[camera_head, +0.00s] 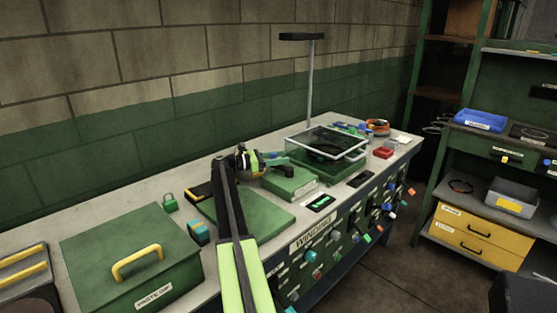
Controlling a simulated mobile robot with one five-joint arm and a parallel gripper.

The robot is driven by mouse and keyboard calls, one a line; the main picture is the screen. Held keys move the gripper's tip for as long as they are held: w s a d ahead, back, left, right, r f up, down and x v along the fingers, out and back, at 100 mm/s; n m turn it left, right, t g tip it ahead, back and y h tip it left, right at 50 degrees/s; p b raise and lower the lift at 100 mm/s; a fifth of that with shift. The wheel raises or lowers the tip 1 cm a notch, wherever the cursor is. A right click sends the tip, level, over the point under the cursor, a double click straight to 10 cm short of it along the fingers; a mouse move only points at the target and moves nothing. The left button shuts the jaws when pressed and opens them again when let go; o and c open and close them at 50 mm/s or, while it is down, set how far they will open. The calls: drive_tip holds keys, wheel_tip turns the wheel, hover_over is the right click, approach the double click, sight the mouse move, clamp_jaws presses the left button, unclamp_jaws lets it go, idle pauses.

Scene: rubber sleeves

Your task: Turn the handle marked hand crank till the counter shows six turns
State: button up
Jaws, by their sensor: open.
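My arm reaches up from the bottom centre over the bench. My gripper (259,163) is at its far end, small in the view, with its jaws open. It is just above and left of a green box (291,184) with a pale label on its front. A teal and dark part shows by the gripper above this box; I cannot tell whether it is the hand crank or whether the jaws touch it. A small dark display (320,203) lies in front of the box; its reading is too small to make out.
A green lidded box (130,258) with a yellow handle stands at the left. A glass-topped frame (330,142) and a post stand behind. Several knobs line the bench front, marked WINDING (315,236). A shelf unit with yellow drawers (478,238) is at the right; floor lies between.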

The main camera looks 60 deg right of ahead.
drive_tip(key=v, duration=0.7)
drive_tip(key=shift+w, duration=0.15)
